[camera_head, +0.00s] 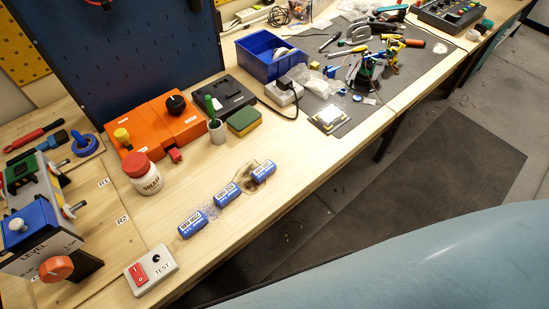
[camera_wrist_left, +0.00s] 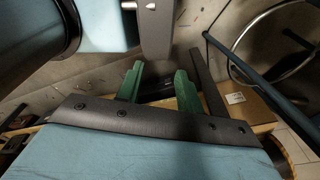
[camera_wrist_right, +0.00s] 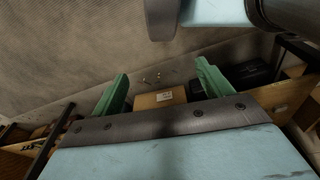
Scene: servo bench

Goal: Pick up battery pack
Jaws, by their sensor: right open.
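Three blue battery packs with white labels lie apart in a slanting row on the wooden bench in the head view. The near-left pack (camera_head: 192,225) and the middle pack (camera_head: 227,194) have grey speckled residue beside them. The far-right pack (camera_head: 263,173) lies by a dark brown scorch mark. My left gripper (camera_wrist_left: 160,82) shows in its wrist view with its green fingers apart and nothing between them. My right gripper (camera_wrist_right: 162,80) shows in its wrist view with its fingers wide apart and empty. Neither gripper shows in the head view, and no pack shows in the wrist views.
A switch box marked TEST (camera_head: 151,272) stands near the bench's front edge. A grease jar (camera_head: 143,176), orange box (camera_head: 162,128), green-yellow sponge (camera_head: 243,121) and blue bin (camera_head: 266,62) stand behind the packs. Bare wood lies right of the packs.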

